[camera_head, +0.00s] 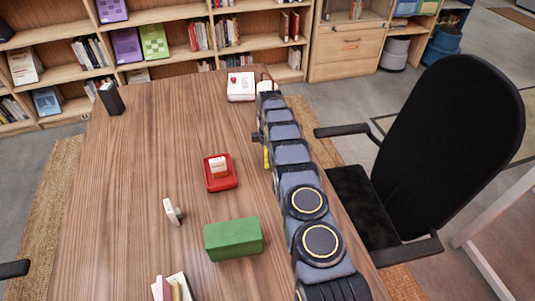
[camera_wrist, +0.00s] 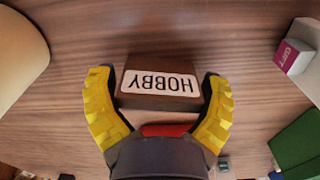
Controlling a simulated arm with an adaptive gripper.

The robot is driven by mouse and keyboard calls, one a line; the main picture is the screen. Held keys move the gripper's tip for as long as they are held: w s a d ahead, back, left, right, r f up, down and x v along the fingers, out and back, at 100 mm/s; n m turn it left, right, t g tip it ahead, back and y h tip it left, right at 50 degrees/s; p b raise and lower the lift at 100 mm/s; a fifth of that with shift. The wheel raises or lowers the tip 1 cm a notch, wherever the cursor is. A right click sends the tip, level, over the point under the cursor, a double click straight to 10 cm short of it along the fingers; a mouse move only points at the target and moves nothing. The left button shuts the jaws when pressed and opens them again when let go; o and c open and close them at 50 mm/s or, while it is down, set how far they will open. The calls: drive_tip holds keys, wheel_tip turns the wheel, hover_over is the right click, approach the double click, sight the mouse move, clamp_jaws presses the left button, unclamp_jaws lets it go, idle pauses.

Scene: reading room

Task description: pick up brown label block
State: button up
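In the wrist view the brown block (camera_wrist: 158,84) has a white label reading HOBBY, upside down in the picture. It lies on the wood surface between the two yellow fingers of my gripper (camera_wrist: 158,88). The fingers are spread, one on each side of the block, with narrow gaps visible. A red patch shows just below the block, partly covered by my gripper body. In the head view I cannot make out the brown block. A yellow part of my gripper (camera_head: 266,157) shows beside the arm, which covers the table's right side.
On the table (camera_head: 150,130) are a red tray (camera_head: 220,185) with a small block, a green box (camera_head: 233,239), a white piece (camera_head: 171,210), a dark upright box (camera_head: 111,99) and a white box (camera_head: 240,87). A GIFT block (camera_wrist: 293,56) shows in the wrist view. A chair (camera_head: 440,150) stands right.

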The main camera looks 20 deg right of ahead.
drive_tip(key=shift+c, duration=0.6)
drive_tip(key=shift+r, duration=0.1)
